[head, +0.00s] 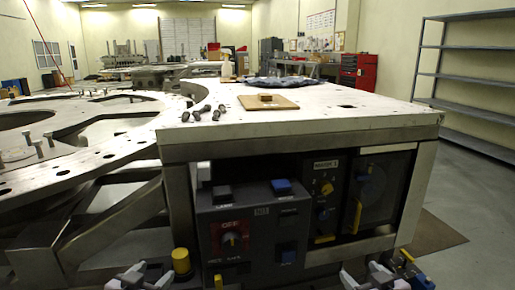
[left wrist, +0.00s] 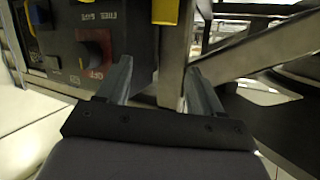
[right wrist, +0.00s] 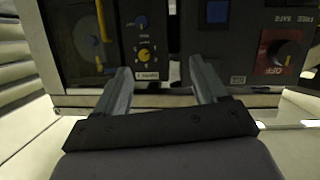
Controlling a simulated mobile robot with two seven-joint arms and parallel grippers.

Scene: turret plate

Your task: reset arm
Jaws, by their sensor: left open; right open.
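My left gripper (head: 142,277) is at the bottom of the head view, left of the control box (head: 258,262). In the left wrist view its two fingers (left wrist: 158,85) are apart with nothing between them, facing the box's edge and a metal post. My right gripper (head: 374,277) is at the bottom of the head view, in front of the panel under the table. In the right wrist view its fingers (right wrist: 160,85) are apart and empty, facing the panel. Both grippers are apart from the panels.
The white tabletop (head: 330,115) above carries several bolts (head: 206,112), a wooden board (head: 268,102) with a small block, and a dark cloth-like item (head: 285,81). A large ring-shaped plate (head: 95,155) lies left. Floor at right is open before shelving.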

